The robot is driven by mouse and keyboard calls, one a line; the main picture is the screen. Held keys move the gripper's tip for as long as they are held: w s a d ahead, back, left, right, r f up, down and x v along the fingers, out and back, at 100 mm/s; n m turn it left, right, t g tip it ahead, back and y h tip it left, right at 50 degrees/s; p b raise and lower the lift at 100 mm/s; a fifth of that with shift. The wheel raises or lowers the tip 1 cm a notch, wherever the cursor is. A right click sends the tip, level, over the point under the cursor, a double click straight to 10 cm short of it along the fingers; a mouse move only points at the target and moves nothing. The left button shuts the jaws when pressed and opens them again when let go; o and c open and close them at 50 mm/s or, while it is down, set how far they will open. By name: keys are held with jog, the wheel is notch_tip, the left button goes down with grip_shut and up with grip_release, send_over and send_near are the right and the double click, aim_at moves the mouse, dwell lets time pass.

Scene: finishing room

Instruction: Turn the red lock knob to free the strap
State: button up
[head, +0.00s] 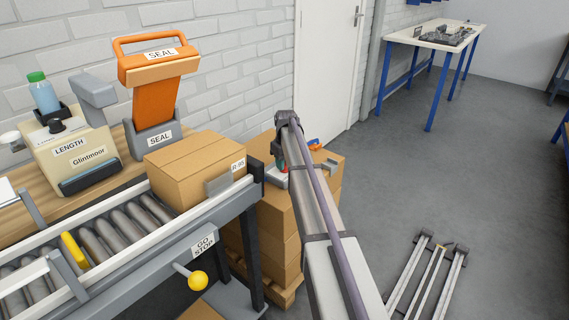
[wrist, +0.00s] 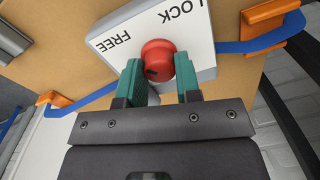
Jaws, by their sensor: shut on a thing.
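In the wrist view, the red lock knob (wrist: 158,60) sits on a pale plate (wrist: 124,41) marked LOCK and FREE. The two green fingertips of my gripper (wrist: 160,80) stand on either side of the knob, shut on it. The blue strap (wrist: 238,47) runs out from both sides of the plate across a cardboard box, through orange corner pieces (wrist: 264,17). In the head view, my gripper (head: 281,163) is at the stacked boxes, and the knob is mostly hidden by my arm. I cannot tell exactly which word the knob points to.
The stacked boxes (head: 271,220) stand on a pallet at the end of the roller conveyor (head: 108,233). A carton (head: 190,172) rests on the conveyor near its end. A yellow-knobbed GO/STOP lever (head: 197,280) sticks out below. Grey floor (head: 435,175) is open to the right.

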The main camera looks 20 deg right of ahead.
jog(key=shift+n, duration=0.6)
jog(key=o, duration=0.9)
jog(key=shift+o, duration=0.2)
notch_tip(320, 180, up, 11)
jog(key=p, duration=1.1)
jog(key=shift+d, duration=0.2)
jog(key=shift+f, duration=0.15)
